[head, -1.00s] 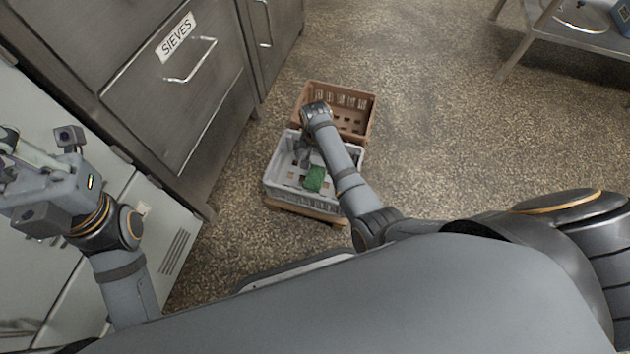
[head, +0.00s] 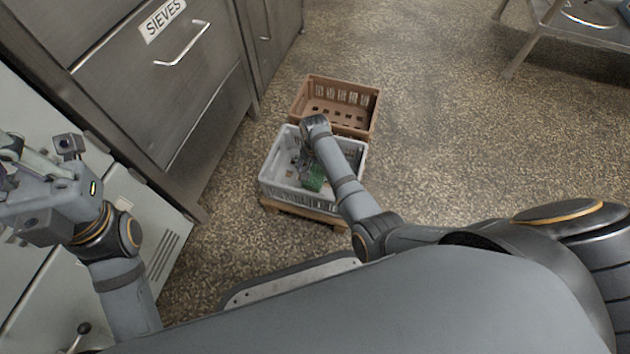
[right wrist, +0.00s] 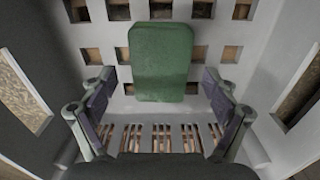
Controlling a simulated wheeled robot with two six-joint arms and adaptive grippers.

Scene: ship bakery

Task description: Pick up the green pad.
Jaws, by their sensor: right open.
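The green pad (head: 314,179) lies in the grey crate (head: 303,202) on the floor. In the right wrist view the pad (right wrist: 160,62) is a rounded green block over the crate's slotted floor, ahead of my fingertips. My right gripper (right wrist: 162,108) is open, its two fingers spread to either side below the pad, with nothing between them. In the head view my right gripper (head: 305,170) reaches down into the crate beside the pad, partly hidden by its own arm. My left gripper (head: 30,190) is at the far left by the cabinet fronts; its fingers are not clear.
A brown crate (head: 365,118) stands directly behind the grey one. The grey crate rests on a wooden base (head: 285,209). A steel drawer unit labelled SIEVES (head: 150,95) stands to the left. The speckled floor (head: 450,130) on the right is clear up to a metal table (head: 590,35).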

